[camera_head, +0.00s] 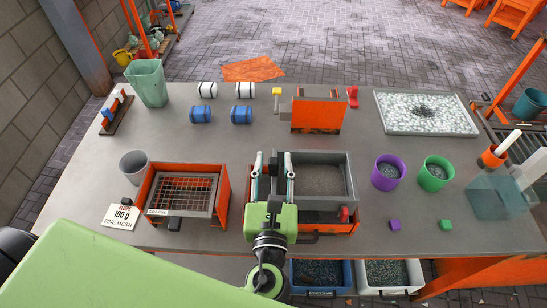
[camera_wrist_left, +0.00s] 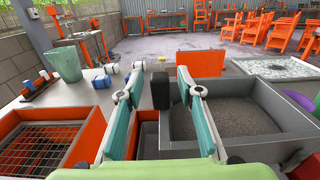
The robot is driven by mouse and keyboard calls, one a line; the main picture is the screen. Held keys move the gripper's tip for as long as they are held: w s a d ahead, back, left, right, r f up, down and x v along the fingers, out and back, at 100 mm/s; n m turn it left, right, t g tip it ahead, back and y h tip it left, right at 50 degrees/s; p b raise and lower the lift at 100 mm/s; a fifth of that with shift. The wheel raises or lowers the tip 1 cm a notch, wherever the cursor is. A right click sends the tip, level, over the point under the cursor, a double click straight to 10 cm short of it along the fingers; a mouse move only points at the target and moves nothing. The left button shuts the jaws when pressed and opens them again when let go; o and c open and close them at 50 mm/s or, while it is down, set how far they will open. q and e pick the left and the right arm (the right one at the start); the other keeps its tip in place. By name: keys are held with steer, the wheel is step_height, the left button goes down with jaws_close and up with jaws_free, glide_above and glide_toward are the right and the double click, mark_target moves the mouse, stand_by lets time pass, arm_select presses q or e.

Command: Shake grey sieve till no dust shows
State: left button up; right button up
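A grey rectangular sieve (camera_head: 352,176) with a dark grey, fine-looking bottom sits in an orange frame (camera_head: 330,228) at the middle of the bench. It also shows in the left wrist view (camera_wrist_left: 275,103), right of my fingers. I cannot tell whether dust lies on its mesh. My left gripper (camera_head: 273,160) is open at the sieve's left side. An upright black block (camera_wrist_left: 160,90), perhaps a handle, stands between the fingertips in the left wrist view, with gaps on both sides. My right gripper is not in view.
Left is an orange-framed coarse sieve (camera_head: 183,192) with a card (camera_head: 122,216) reading 100 g fine mesh. An orange block (camera_head: 317,115) stands behind; purple (camera_head: 388,172) and green (camera_head: 436,174) cups stand right. A tray of white pellets (camera_head: 400,125) lies back right.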

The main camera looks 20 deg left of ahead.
arm_select(q)
steer(key=shift+w+a, duration=0.1)
steer(key=shift+w, duration=0.2)
jaws_close()
steer(key=a, duration=0.2)
steer(key=s+a+p, duration=0.1)
steer(key=a, duration=0.1)
steer(key=shift+s+a, duration=0.2)
steer(key=shift+a, duration=0.1)
steer(key=shift+d, duration=0.1)
jaws_free()
